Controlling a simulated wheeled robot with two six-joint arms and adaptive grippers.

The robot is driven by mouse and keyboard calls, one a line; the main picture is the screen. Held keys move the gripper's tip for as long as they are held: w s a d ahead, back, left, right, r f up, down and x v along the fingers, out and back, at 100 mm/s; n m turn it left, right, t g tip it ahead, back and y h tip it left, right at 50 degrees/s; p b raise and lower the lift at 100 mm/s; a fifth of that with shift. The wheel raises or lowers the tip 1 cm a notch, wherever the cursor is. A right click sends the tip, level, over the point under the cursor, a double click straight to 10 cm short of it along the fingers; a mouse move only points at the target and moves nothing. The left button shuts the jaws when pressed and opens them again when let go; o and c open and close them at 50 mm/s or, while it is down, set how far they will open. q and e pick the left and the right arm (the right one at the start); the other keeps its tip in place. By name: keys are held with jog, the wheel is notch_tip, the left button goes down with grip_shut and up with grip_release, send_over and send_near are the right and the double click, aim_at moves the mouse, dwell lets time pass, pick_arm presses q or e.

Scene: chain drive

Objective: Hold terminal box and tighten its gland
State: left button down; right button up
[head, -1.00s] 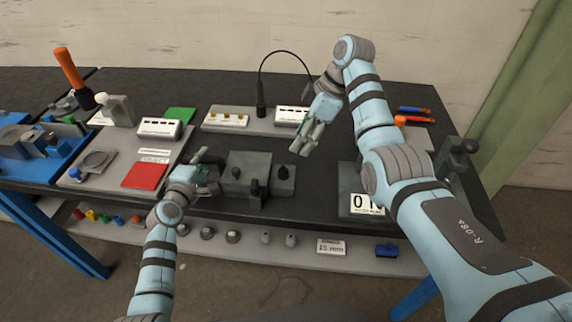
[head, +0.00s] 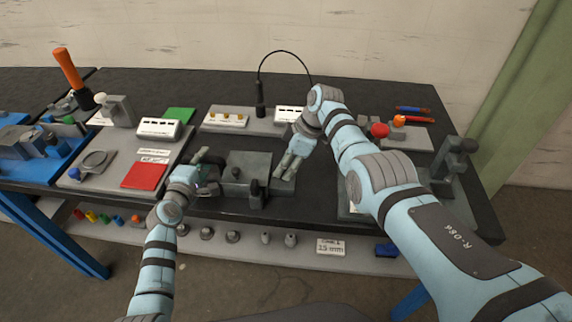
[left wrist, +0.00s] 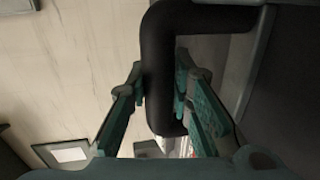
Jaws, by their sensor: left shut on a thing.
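A dark grey block-like fixture (head: 240,161) with dark knobs and posts stands at the bench's front middle. I cannot tell for certain which part is the terminal box or its gland. My left gripper (head: 206,162) is at the fixture's left side. In the left wrist view, the teal fingers (left wrist: 160,100) are shut on a black bent bar (left wrist: 163,65), one on each side. My right gripper (head: 284,172) points down over the fixture's right part and hides the dark knob there. Its fingers look close together, but their gap and any contact are unclear.
A black cable stand (head: 260,98) rises behind the fixture. A grey tray (head: 75,178) with a red pad (head: 145,175) lies left. A dark upright fixture (head: 452,160) stands right, beyond my right arm. A lower shelf (head: 280,254) holds several small parts.

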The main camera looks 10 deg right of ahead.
grip_shut()
jog(key=shift+s+m+t+h, duration=0.1)
jog(key=shift+m+t+h, duration=0.3)
jog(key=shift+m, duration=1.1)
jog(key=o, duration=0.8)
grip_release()
jog(key=shift+c, duration=0.2)
